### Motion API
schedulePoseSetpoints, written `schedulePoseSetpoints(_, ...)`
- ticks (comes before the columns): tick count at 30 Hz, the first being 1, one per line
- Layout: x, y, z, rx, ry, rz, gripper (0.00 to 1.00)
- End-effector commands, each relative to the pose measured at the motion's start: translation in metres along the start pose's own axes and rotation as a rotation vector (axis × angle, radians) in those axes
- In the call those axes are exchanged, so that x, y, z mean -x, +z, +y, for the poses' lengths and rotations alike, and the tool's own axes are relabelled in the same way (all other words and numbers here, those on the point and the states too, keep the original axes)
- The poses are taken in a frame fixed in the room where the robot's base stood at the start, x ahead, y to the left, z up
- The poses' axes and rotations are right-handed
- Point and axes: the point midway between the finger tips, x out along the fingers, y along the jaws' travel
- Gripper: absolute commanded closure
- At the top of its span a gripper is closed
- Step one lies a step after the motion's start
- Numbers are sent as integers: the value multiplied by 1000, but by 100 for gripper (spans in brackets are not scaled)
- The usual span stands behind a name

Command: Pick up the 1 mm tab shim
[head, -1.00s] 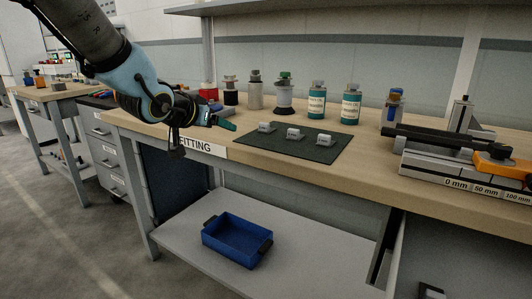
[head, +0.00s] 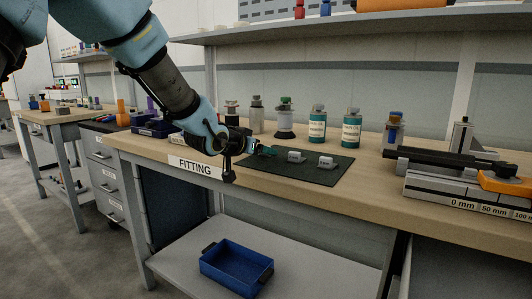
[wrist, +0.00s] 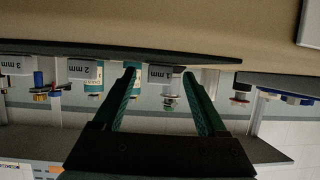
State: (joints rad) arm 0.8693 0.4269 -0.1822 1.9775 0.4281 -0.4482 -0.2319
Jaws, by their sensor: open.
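The 1 mm tab shim (wrist: 162,75) is a small grey block with a label. In the upside-down wrist view it appears between the two green fingertips of my gripper (wrist: 160,75), with the fingers spread open and no grip on it. Whether it is fully between the fingers or just beyond them I cannot tell. In the head view my gripper (head: 267,151) is low over the left end of the dark mat (head: 318,177) and hides this shim. The 2 mm shim (head: 296,156) and the 3 mm shim (head: 327,162) stand to its right; they also show in the wrist view.
A measuring fixture (head: 460,180) is at the right. A blue bin (head: 236,266) sits on the lower shelf.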

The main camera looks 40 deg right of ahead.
Motion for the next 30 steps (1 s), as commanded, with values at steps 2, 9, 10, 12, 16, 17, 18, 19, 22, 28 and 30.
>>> schedulePoseSetpoints(2, -7, 1, 0, 0, 1, -1, 25)
schedulePoseSetpoints(9, -8, 0, 0, 0, -1, 0, 25)
schedulePoseSetpoints(10, -8, 0, 0, -1, -1, 0, 26)
schedulePoseSetpoints(12, -8, 0, 0, 0, -1, -1, 34)
schedulePoseSetpoints(16, -8, 0, 0, 0, -1, -1, 49)
schedulePoseSetpoints(17, -8, 0, 0, 0, -1, -1, 52)
schedulePoseSetpoints(18, -8, 0, 0, 0, -1, -1, 56)
schedulePoseSetpoints(19, -8, 0, 0, 0, -1, -1, 60)
schedulePoseSetpoints(22, -8, 0, 0, 0, -1, -1, 71)
schedulePoseSetpoints(28, -8, 0, 0, 0, -1, -1, 94)
schedulePoseSetpoints(30, -8, 0, 0, 0, -1, -1, 100)
